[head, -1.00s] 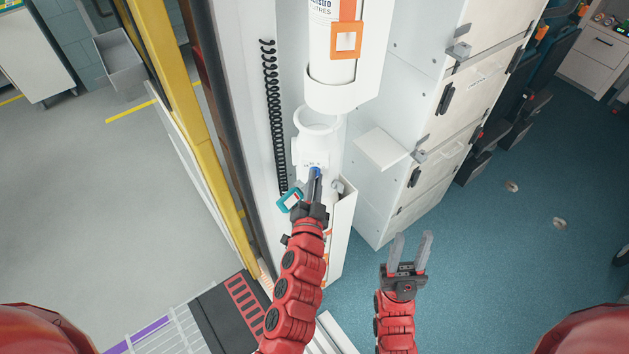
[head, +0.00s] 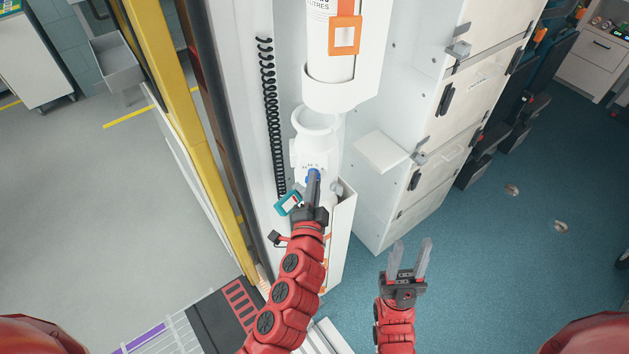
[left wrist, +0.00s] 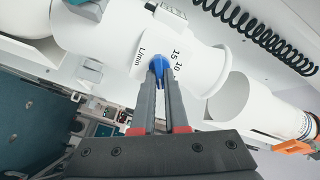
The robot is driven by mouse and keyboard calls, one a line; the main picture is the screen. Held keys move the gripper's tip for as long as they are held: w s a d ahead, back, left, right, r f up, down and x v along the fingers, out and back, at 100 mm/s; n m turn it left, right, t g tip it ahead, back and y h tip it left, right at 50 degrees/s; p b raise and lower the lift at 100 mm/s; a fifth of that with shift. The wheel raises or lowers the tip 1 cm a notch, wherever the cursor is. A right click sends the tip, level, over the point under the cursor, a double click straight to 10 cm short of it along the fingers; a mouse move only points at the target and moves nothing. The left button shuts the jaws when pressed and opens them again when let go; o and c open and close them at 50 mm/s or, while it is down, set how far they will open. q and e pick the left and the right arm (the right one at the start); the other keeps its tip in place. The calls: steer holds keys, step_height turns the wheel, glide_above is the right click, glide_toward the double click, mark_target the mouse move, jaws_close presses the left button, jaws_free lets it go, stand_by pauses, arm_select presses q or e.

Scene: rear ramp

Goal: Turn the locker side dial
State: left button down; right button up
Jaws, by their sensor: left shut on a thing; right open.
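The dial (head: 313,174) is a small blue knob on a white cylindrical housing (head: 314,146) inside the side locker. My left gripper (head: 313,183) is shut on the blue dial, with its fingers pointing up at the housing. In the left wrist view the dial (left wrist: 159,71) sits between the two grey fingertips. Printed marks "15", "10" and "L/min" show on the white housing around it. The fingers hide part of the dial. My right gripper (head: 408,264) is open and empty, in front of the blue floor at lower right.
A white cylinder with an orange-framed label (head: 345,35) hangs above the housing. A black coiled cord (head: 270,110) runs down on its left, and a teal clip (head: 288,204) is close by my left gripper. White cabinets (head: 410,110) stand to the right.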

arm_select(q)
steer(key=shift+a+r, duration=0.15)
steer(key=c, duration=1)
jaws_free()
steer(key=shift+o, duration=0.3)
steer(key=shift+a, duration=0.15)
steer(key=shift+s, duration=0.1)
steer(key=s+a, duration=0.1)
steer(key=s, duration=1.6)
steer(key=shift+a+b, duration=0.35)
steer(key=shift+b, duration=0.1)
